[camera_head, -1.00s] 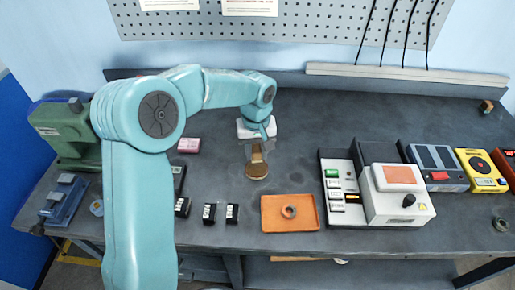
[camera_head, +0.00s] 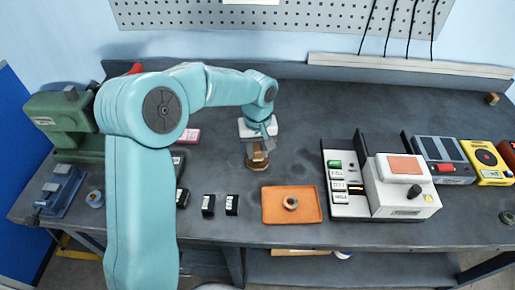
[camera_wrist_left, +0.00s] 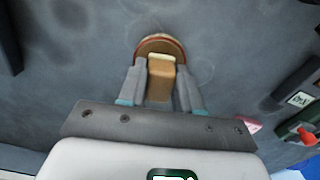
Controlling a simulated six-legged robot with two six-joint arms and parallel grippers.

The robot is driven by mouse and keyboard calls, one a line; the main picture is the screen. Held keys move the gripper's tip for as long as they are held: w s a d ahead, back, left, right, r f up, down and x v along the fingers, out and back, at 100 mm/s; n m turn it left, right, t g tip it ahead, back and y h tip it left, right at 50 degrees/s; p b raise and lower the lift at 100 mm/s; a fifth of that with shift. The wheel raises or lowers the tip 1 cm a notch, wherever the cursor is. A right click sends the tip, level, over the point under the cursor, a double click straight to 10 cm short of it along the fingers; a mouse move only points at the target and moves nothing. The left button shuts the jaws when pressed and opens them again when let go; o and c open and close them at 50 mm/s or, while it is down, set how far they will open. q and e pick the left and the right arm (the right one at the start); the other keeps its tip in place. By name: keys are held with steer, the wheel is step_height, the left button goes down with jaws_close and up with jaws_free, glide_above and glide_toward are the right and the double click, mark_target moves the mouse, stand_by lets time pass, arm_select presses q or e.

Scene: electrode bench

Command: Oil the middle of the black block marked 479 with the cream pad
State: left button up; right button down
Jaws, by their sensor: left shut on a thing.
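My left gripper (camera_wrist_left: 160,88) is shut on a wooden-brown block (camera_wrist_left: 160,82) with a cream strip (camera_wrist_left: 160,57) at its far end. This looks like the cream pad's holder. A round brown disc with a reddish rim (camera_wrist_left: 160,42) lies just beyond it; whether they touch I cannot tell. In the head view my left gripper (camera_head: 257,142) points down over the bench, with the brown piece (camera_head: 257,158) below it. Small black blocks with white labels (camera_head: 208,205) (camera_head: 232,205) stand left of the orange tray; another (camera_head: 182,197) is partly behind my arm. Their numbers are unreadable. My right gripper is out of view.
The orange tray (camera_head: 304,216) holds a grey ring (camera_head: 290,202). A white device (camera_head: 402,205) and a switch panel (camera_head: 348,210) stand to its right. A green machine (camera_head: 68,120) and blue vise (camera_head: 60,190) are at left. The bench behind the tray is clear.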

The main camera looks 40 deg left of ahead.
mark_target(258, 148)
arm_select(q)
steer(key=shift+f+b, duration=0.45)
steer(key=shift+f, duration=0.15)
stand_by(1.3)
steer(key=shift+r+p, duration=0.7)
steer(key=shift+r, duration=0.25)
steer(key=shift+r+p, duration=1.9)
steer(key=shift+r, duration=0.8)
steer(key=shift+f, duration=0.15)
